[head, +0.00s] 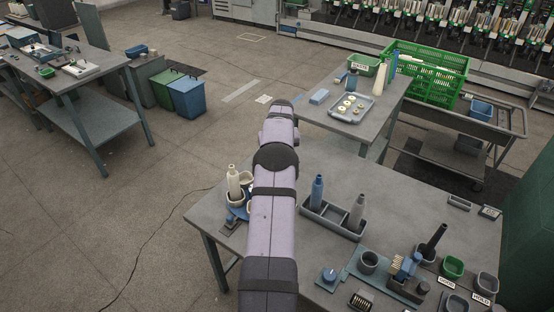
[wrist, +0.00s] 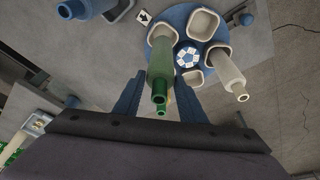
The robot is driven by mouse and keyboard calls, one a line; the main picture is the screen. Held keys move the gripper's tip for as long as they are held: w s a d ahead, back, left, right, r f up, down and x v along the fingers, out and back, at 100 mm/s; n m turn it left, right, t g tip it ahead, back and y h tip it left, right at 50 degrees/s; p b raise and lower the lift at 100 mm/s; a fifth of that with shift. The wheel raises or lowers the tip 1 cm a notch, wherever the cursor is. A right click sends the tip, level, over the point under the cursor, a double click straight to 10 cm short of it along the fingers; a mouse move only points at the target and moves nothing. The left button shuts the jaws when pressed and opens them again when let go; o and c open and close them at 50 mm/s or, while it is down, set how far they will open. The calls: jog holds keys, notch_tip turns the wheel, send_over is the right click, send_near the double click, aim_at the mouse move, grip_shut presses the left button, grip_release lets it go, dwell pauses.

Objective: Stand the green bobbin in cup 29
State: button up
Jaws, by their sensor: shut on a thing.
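The green bobbin (wrist: 160,62) is between the blue fingers of my gripper (wrist: 160,82) in the wrist view, its open top toward the camera. Its far end overlaps a pale-rimmed cup at the top of a round blue carousel (wrist: 183,14); I cannot tell whether it is inside the cup or above it. No cup number is readable. A cream bobbin (wrist: 229,73) stands in another cup, and empty cups (wrist: 203,23) lie beside it. In the head view the cream bobbin (head: 234,182) stands left of my arm, which hides my gripper and the green bobbin.
A grey tray (head: 327,221) with a blue bobbin (head: 317,190) and a grey bobbin (head: 356,211) lies right of my arm. A dark bobbin (head: 434,240) leans farther right, near green and grey bins (head: 452,266). An arrow card (wrist: 145,17) lies beside the carousel.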

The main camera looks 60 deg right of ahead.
jog(key=shift+f, duration=0.1)
jog(key=shift+f+b, duration=0.85)
jog(key=shift+f, duration=0.65)
jog(key=shift+f+b, duration=0.4)
jog(key=shift+f, duration=0.25)
dwell(0.4)
jog(key=shift+f+b, duration=0.35)
dwell(0.3)
jog(key=o, duration=1.1)
